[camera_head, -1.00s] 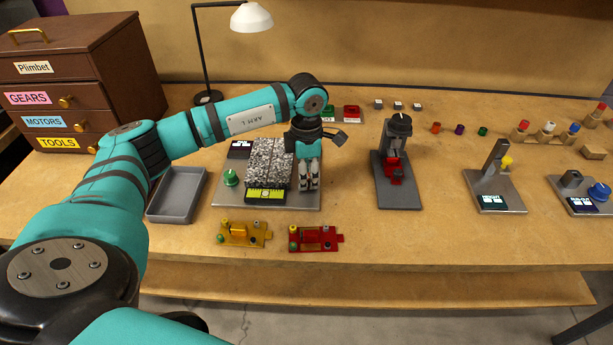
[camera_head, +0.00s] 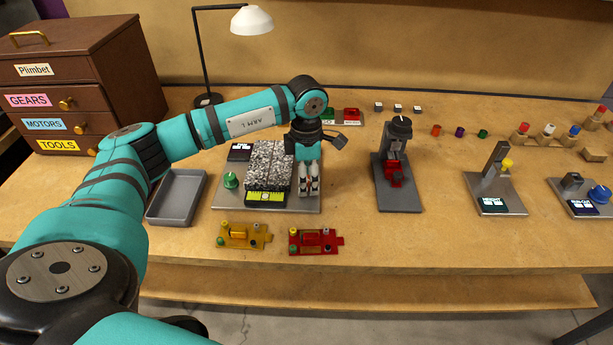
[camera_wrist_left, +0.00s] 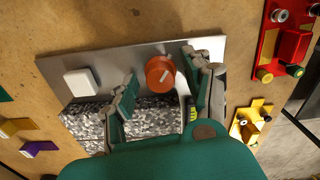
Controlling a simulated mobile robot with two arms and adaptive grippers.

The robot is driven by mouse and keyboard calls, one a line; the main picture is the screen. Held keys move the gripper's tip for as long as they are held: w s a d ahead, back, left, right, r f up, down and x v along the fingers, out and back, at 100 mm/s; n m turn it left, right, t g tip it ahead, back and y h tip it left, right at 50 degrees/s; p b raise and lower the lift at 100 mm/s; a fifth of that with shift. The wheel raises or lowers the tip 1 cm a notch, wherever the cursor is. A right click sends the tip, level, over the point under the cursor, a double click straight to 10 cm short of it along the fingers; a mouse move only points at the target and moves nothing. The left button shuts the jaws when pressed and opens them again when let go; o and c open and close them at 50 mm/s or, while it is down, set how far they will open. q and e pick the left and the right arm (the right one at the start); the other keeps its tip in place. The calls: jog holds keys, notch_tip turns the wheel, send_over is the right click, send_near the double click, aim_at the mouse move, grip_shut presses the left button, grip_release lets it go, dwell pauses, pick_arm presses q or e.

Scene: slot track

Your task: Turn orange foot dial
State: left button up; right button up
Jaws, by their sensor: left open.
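The orange foot dial (camera_wrist_left: 160,72), round with a pale pointer line, sits on a metal plate (camera_wrist_left: 100,62) in the left wrist view. My left gripper (camera_wrist_left: 161,78) is open, with one finger on either side of the dial. A gap shows between the dial and the left finger; I cannot tell whether the right finger touches it. In the head view my left gripper (camera_head: 308,187) points down at the right part of the plate (camera_head: 270,205), beside the speckled block (camera_head: 269,163). My right gripper is not in view.
A green knob (camera_head: 231,180) and a yellow-green gauge (camera_head: 265,197) are on the same plate. A grey tray (camera_head: 177,196) stands to its left. Yellow (camera_head: 240,236) and red (camera_head: 315,241) fixtures lie in front. A black-topped stand (camera_head: 399,195) is to the right.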

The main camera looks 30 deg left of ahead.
pick_arm(q)
jog(key=shift+r, duration=0.1)
notch_tip(320, 180, up, 12)
dwell(0.4)
dwell(0.5)
